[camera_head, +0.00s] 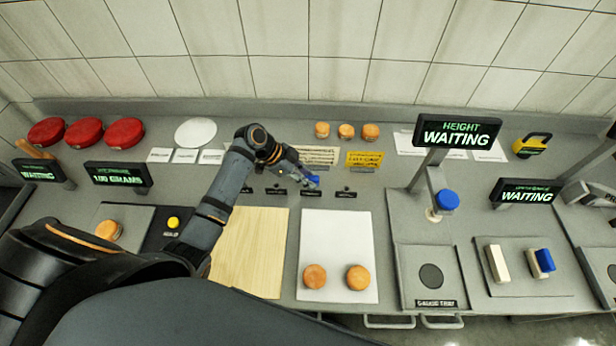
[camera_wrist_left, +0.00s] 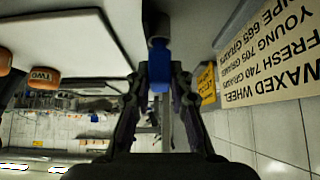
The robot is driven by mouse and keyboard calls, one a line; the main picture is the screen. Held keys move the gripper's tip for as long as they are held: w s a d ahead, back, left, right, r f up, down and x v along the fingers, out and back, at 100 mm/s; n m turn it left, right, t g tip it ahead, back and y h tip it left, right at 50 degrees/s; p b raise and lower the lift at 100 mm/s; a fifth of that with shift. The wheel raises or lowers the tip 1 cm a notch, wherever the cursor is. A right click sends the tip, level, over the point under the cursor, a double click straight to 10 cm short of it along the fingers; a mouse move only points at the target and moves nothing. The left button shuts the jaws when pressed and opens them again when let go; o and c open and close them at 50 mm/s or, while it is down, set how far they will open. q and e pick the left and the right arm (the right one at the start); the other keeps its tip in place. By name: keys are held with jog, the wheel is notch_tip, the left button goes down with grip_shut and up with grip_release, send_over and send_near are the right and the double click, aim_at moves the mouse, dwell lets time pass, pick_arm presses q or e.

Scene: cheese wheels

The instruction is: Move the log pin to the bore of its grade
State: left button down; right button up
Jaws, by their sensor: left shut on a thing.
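My left gripper (camera_head: 304,179) reaches over the middle of the counter from the left. It is shut on the log pin (camera_head: 314,181), whose blue part shows at the fingertips. In the left wrist view the blue pin (camera_wrist_left: 160,72) sits between the two fingers (camera_wrist_left: 160,88), against a grey part I cannot identify clearly. A row of small dark bores with labels runs along the counter, with one bore at the right end (camera_head: 346,190) and others to the left (camera_head: 275,188). The pin's lower end is hidden, so I cannot tell whether it is in a bore. My right gripper is not in view.
A white board (camera_head: 336,240) with two cheese wheels and a wooden board (camera_head: 250,250) lie in front. A grade card (camera_wrist_left: 265,55) stands behind, beside a yellow card (camera_head: 364,159). Three small wheels (camera_head: 346,131) sit at the back. A height gauge (camera_head: 428,195) stands right.

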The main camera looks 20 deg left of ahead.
pick_arm(q)
jog(key=shift+f+b, duration=0.4)
jog(key=shift+f, duration=0.2)
jog(key=c, duration=1.1)
grip_release()
jog(key=shift+c, duration=0.2)
jog(key=v, duration=1.2)
